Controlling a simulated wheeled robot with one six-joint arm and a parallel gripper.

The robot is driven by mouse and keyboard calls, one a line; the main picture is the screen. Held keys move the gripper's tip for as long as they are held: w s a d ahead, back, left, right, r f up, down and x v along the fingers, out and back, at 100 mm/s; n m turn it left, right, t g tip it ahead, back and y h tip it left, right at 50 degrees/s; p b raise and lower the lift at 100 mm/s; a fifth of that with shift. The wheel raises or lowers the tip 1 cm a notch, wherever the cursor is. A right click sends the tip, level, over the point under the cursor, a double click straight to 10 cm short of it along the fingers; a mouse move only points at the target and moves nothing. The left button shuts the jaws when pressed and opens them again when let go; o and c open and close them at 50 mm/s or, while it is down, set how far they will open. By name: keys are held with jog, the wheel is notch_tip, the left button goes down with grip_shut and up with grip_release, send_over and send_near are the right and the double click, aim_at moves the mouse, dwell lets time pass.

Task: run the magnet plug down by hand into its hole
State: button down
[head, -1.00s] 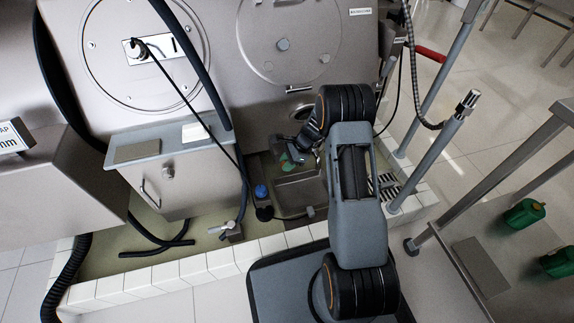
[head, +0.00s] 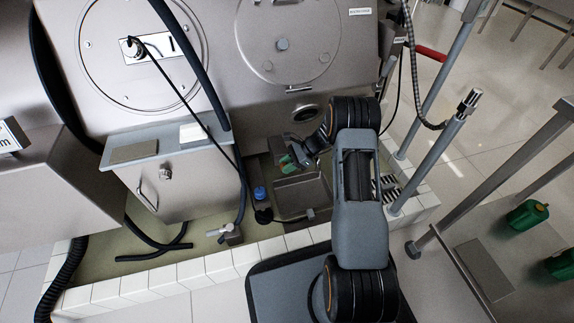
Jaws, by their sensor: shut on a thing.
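My gripper (head: 293,157) is small in the head view, low at the machine's front, beside a green patch and above the back of a grey tray. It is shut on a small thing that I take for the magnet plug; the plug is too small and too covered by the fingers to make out. I cannot tell the plug's hole from the dark parts around the fingertips, nor whether the plug touches it. My forearm and wrist hide the area to the right.
A round dark port (head: 304,113) is in the machine front above the gripper. A shallow grey tray (head: 302,197) lies below it, with a blue cap (head: 260,193) to its left. A black hose (head: 240,190) hangs left, and a grey post (head: 432,160) stands right.

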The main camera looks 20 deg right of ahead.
jog(key=shift+f+y, duration=0.1)
jog(key=shift+y, duration=1.1)
